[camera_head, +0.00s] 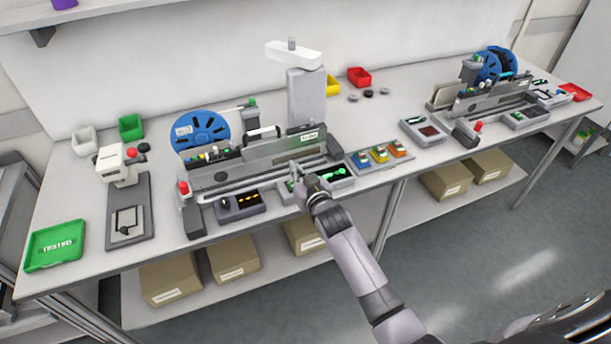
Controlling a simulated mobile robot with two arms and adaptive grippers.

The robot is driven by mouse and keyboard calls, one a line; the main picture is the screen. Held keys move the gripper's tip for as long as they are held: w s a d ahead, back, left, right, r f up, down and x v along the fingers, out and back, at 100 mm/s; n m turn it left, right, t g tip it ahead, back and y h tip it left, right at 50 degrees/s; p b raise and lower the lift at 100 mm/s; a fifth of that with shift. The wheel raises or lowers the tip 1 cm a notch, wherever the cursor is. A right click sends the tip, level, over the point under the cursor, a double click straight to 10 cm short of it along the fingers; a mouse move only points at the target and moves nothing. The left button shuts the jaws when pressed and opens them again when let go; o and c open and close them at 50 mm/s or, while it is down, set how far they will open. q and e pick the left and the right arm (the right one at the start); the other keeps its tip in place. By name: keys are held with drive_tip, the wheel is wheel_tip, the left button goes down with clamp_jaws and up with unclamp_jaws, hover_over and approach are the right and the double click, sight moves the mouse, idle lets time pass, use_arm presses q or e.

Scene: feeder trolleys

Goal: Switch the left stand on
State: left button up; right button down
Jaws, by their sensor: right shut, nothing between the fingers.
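The left stand (240,172) is a long grey feeder unit with a blue reel (201,131) at its back left, on the workbench. A dark box with orange lights (240,204) sits in front of it. To the right of that box is a grey box with a lit green display (334,174). My right gripper (294,176) is shut and empty, at the left part of the green-display box. The gripper and wrist hide part of that box, and I cannot tell whether the fingertips touch it. My left gripper is out of view.
A second stand (490,100) with a blue reel is at the right. A tray of small coloured parts (379,157) lies right of the green display. A white press (117,165) and a green "TESTED" tray (56,245) are at the left.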

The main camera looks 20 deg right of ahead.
drive_tip(key=s+r, duration=0.3)
drive_tip(key=s, duration=0.3)
drive_tip(key=shift+s+d+b, duration=0.2)
drive_tip(key=shift+s+b, duration=0.1)
drive_tip(key=shift+b, duration=0.1)
drive_tip(key=s+f+g, duration=0.2)
drive_tip(key=s+f, duration=0.3)
drive_tip(key=f, duration=0.7)
drive_tip(key=s+f+n+g+b, duration=0.1)
drive_tip(key=s+f+g, duration=0.35)
drive_tip(key=f, duration=0.75)
drive_tip(key=s+f+g, duration=0.1)
drive_tip(key=s+f, duration=0.6)
drive_tip(key=f, duration=0.5)
drive_tip(key=s+f+g, duration=0.2)
drive_tip(key=s+f, duration=0.4)
drive_tip(key=s, duration=0.5)
drive_tip(key=s+d+f+g, duration=0.1)
drive_tip(key=s+f+g, duration=0.2)
drive_tip(key=s, duration=0.9)
drive_tip(key=s+d+f+n+g, duration=0.1)
drive_tip(key=s+f+g, duration=0.1)
drive_tip(key=s+f, duration=0.7)
drive_tip(key=s, duration=0.2)
drive_tip(key=shift+s+d+f+h+b, duration=0.15)
drive_tip(key=shift+s+d+h+b, duration=0.1)
drive_tip(key=shift+s+h+b, duration=0.1)
